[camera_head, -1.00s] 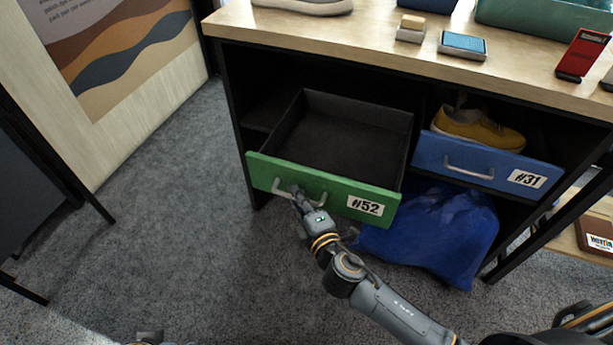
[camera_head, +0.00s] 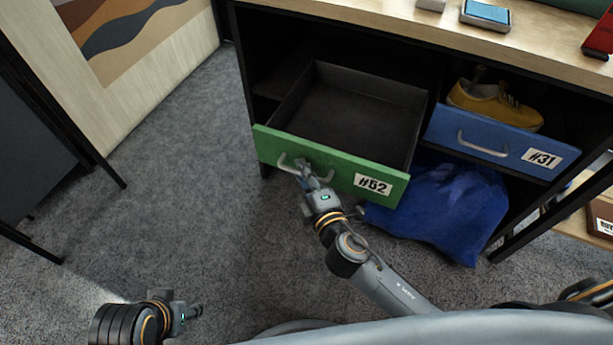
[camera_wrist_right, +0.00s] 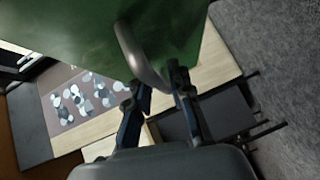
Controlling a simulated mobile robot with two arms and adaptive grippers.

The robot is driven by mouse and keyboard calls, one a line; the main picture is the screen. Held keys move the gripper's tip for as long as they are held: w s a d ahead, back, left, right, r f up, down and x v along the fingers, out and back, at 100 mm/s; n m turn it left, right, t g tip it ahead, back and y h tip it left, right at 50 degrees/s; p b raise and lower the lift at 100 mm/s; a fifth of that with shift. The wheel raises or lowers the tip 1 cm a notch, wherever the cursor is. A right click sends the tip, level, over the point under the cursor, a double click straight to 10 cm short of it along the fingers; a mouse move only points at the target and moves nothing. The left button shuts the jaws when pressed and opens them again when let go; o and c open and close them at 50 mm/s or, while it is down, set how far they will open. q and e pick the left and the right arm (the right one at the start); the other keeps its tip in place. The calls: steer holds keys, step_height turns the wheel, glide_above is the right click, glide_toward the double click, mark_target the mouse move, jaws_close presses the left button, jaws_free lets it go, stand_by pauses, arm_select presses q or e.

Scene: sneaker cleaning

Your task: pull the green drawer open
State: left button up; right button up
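My right gripper (camera_head: 304,170) is at the curved metal handle (camera_head: 284,163). In the right wrist view its two fingers (camera_wrist_right: 160,85) are on either side of the handle (camera_wrist_right: 132,48) and look closed on it. My left gripper (camera_head: 192,311) is low at the left of the head view, far from the drawer. Its finger opening is not clear.
A blue drawer (camera_head: 480,135), labelled #31, is to the right with a yellow shoe (camera_head: 490,103) behind its front. A blue bag (camera_head: 445,210) lies below. The wooden tabletop (camera_head: 400,35) is above. Grey carpet (camera_head: 190,190) is clear at the left.

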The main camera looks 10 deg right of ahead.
steer(key=v, duration=1.2)
